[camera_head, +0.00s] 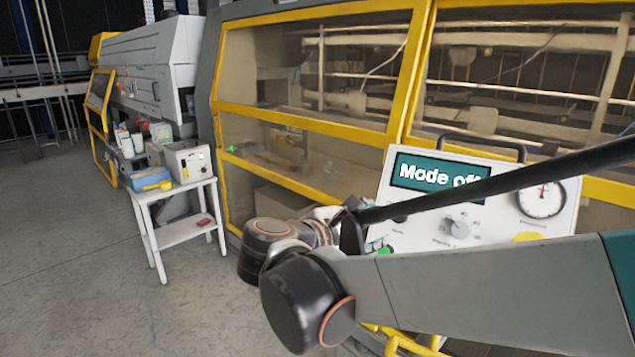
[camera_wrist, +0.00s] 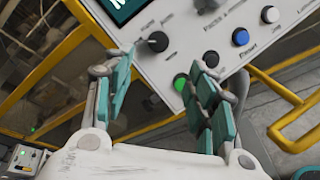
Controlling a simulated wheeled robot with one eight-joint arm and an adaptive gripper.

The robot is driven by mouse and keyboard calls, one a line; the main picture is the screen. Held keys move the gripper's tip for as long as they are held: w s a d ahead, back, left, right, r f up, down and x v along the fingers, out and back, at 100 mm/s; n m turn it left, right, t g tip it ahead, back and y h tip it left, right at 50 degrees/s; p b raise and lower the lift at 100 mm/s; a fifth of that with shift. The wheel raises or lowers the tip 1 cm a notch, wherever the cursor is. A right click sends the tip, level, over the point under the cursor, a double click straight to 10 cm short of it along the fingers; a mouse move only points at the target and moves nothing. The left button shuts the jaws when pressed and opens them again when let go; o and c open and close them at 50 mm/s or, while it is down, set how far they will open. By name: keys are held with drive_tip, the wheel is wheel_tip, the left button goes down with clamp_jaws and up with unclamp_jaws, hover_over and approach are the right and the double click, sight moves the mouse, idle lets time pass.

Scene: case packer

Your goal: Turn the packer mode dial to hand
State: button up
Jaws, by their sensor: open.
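The packer's control panel (camera_head: 410,238) has a dark green display (camera_head: 440,176) that reads "Mode of…", its end cut off by a dark bar of my arm. A black knob (camera_wrist: 158,41) with small blurred labels is on the panel in the wrist view; it appears to be the mode dial. Its pointer direction is hard to tell. My gripper (camera_wrist: 158,68) is open and empty, with its teal-padded fingers spread just below the knob and apart from it. In the head view my arm hides most of the gripper.
A green button (camera_wrist: 181,83) lies close to the right finger, with a blue button (camera_wrist: 240,37) farther right. A grey dial (camera_head: 459,227) and a round gauge (camera_head: 541,198) share the panel. Yellow-framed guards (camera_head: 300,122) stand behind. A white side table (camera_head: 180,190) stands left; open floor lies there.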

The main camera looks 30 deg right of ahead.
drive_tip(key=b+x, duration=0.2)
drive_tip(key=x, duration=1)
drive_tip(key=shift+w, duration=0.2)
drive_tip(key=c, duration=1)
